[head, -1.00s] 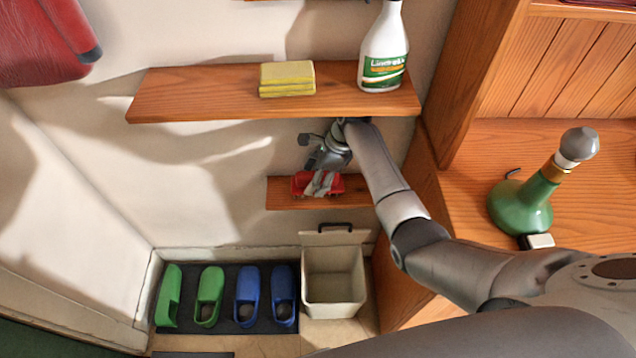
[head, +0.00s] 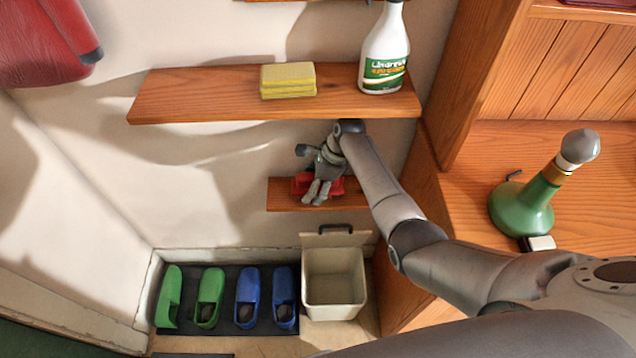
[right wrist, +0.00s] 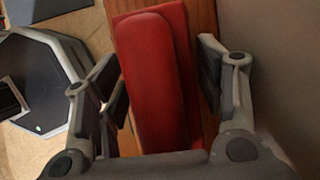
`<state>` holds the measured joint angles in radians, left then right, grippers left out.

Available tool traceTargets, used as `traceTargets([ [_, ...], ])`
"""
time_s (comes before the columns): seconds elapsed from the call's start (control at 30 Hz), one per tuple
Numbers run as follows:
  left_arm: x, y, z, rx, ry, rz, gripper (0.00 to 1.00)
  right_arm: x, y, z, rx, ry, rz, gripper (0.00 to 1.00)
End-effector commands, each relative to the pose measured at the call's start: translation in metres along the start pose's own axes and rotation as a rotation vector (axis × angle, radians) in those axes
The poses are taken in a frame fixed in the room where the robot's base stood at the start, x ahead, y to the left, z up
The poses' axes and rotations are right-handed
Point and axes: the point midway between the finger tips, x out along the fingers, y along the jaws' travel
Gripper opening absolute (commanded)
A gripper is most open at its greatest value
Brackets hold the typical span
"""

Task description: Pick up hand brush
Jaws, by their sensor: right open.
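A red object, which looks like the hand brush (head: 337,187), lies on the small lower wooden shelf (head: 283,201). In the head view my right gripper (head: 317,195) is in front of it and covers its middle. In the right wrist view the red brush (right wrist: 155,75) lies lengthwise between the two spread fingers of the right gripper (right wrist: 163,88). A gap shows between the brush and the right-hand finger. The left-hand finger is close to the brush's edge; I cannot tell whether they touch. Its bristles are not seen. My left gripper is out of view.
The upper shelf (head: 200,98), with a yellow sponge stack (head: 288,81) and a spray bottle (head: 384,55), is just above my right arm. Below are an open beige bin (head: 334,285) and green and blue shoes (head: 248,292). A green bottle (head: 524,205) stands at right.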

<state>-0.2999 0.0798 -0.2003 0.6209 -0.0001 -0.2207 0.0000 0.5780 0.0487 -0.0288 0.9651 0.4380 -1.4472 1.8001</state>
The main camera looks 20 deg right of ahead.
Motion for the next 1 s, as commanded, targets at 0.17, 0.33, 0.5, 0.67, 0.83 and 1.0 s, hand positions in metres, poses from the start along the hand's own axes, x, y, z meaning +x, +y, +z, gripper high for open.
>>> traceTargets([
  [0.17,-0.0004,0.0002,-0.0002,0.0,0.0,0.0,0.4,0.0005,-0.0002,-0.0001,0.0,0.0,-0.001,0.62],
  [0.33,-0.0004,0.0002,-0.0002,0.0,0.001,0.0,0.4,0.0004,-0.0002,-0.0001,0.0,0.0,-0.001,0.55],
  [0.5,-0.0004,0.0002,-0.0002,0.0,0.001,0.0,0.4,0.0004,-0.0002,-0.0002,0.0,0.0,-0.001,0.33],
  [0.67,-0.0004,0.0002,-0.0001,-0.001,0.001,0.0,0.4,0.0001,-0.0004,0.0,0.0,-0.001,-0.001,0.24],
  [0.83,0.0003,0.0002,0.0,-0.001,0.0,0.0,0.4,0.0,-0.0005,-0.0001,-0.001,-0.001,-0.001,0.24],
  [1.0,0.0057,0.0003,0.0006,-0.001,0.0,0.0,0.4,-0.002,-0.001,0.0004,-0.002,-0.001,-0.003,0.24],
])
